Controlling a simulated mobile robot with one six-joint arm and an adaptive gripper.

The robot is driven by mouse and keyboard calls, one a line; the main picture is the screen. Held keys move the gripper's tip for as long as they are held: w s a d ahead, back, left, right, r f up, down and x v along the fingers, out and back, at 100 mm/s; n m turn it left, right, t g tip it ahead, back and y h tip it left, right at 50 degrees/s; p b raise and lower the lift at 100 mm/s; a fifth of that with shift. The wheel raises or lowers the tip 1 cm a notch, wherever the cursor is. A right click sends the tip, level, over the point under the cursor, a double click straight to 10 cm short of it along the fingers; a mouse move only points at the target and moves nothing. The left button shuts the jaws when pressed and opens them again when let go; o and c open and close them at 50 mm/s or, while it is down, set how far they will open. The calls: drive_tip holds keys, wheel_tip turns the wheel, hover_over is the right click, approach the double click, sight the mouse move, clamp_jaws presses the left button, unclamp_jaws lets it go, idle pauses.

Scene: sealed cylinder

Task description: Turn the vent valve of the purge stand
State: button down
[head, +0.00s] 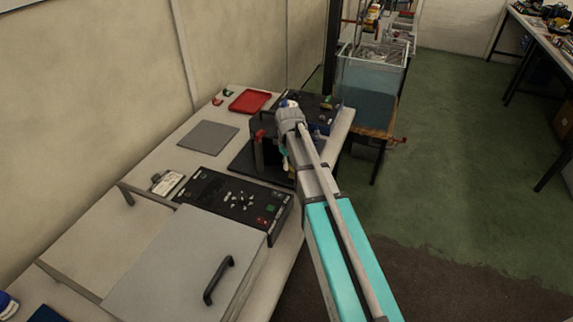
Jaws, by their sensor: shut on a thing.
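A dark stand (246,162) stands on the far part of the long bench, with a black upright frame and a small red part (260,134) on its left side. It appears to be the purge stand. My arm reaches over it from the lower right, and my gripper (290,116) is at the stand. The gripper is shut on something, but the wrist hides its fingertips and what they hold. The vent valve cannot be made out. A small pale and teal piece (285,163) shows just left of the arm, too small to identify.
A black control panel (225,199) and a grey lidded box (170,262) with a dark handle fill the near bench. A grey mat (208,137) and red tray (249,101) lie farther back. A water tank (368,88) stands behind. Green floor at right is open.

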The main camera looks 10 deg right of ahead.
drive_tip(key=m, duration=0.2)
drive_tip(key=d+m, duration=0.1)
drive_tip(key=shift+w+d, duration=0.1)
drive_tip(key=shift+w, duration=0.15)
drive_tip(key=m, duration=0.1)
drive_tip(key=d+m, duration=0.1)
drive_tip(key=m, duration=0.2)
drive_tip(key=d+m, duration=0.1)
drive_tip(key=m, duration=0.1)
drive_tip(key=shift+m, duration=0.3)
drive_tip(key=shift+s+d+m, duration=0.15)
drive_tip(key=shift+d+m, duration=0.1)
drive_tip(key=shift+m, duration=0.6)
drive_tip(key=shift+s+d+m, duration=0.15)
drive_tip(key=shift+d+m, duration=0.05)
drive_tip(key=shift+m, duration=0.65)
drive_tip(key=c, duration=0.6)
unclamp_jaws()
